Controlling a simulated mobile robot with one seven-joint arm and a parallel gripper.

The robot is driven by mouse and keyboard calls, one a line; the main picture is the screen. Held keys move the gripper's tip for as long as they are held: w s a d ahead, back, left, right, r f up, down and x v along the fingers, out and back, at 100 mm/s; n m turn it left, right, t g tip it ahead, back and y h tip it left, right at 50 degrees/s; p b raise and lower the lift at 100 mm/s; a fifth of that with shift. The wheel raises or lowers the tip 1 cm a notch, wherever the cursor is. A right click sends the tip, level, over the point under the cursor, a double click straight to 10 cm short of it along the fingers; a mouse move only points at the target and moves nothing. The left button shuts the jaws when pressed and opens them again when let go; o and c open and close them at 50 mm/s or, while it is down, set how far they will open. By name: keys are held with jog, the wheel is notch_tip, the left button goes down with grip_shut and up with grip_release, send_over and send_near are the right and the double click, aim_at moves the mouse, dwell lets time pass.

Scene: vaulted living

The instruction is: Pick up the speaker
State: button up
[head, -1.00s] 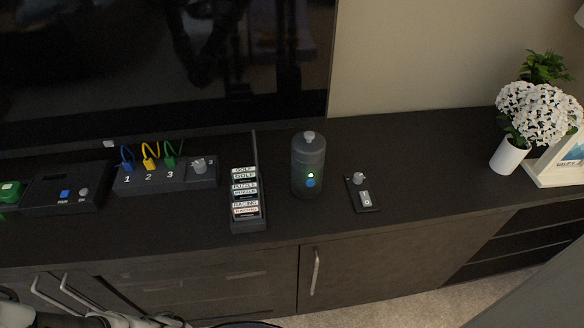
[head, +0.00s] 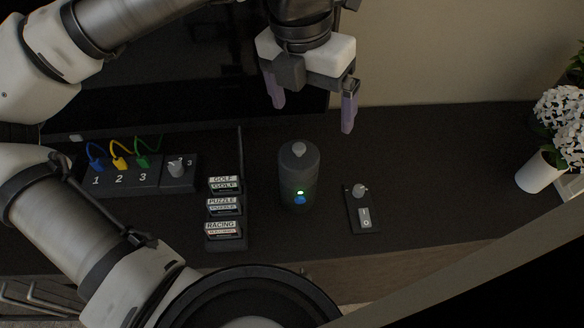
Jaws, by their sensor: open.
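The speaker is most likely the dark grey upright cylinder (head: 299,175) with a light knob on top, a glowing green light and a blue button on its front. It stands on the dark cabinet top (head: 420,150). My gripper (head: 312,112) is open, with two purple-tipped fingers spread apart and nothing between them. In the picture it shows above the cylinder; the fingers do not touch it. The exact height gap cannot be told.
A rack of game cases (head: 225,207) stands just left of the cylinder. A small switch plate with a knob (head: 360,208) lies to its right. A box with coloured cables (head: 125,172) is further left. A white flower vase (head: 540,172) stands far right. A dark television (head: 190,85) is behind.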

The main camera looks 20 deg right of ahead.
jog(key=shift+w+a+f+n+y, duration=0.3)
jog(key=shift+w+a+f+y, duration=0.45)
jog(key=shift+w, duration=0.2)
notch_tip(320, 180, down, 7)
jog(key=shift+s+f, duration=0.1)
jog(key=shift+s+d+f+p, duration=0.15)
jog(key=shift+f+p, duration=0.1)
jog(key=shift+f, duration=1.25)
jog(key=shift+s+d+f+p, duration=0.1)
jog(key=shift+d+f+p, duration=0.1)
jog(key=shift+f, duration=1.3)
jog(key=shift+c, duration=0.3)
jog(key=c, duration=1.7)
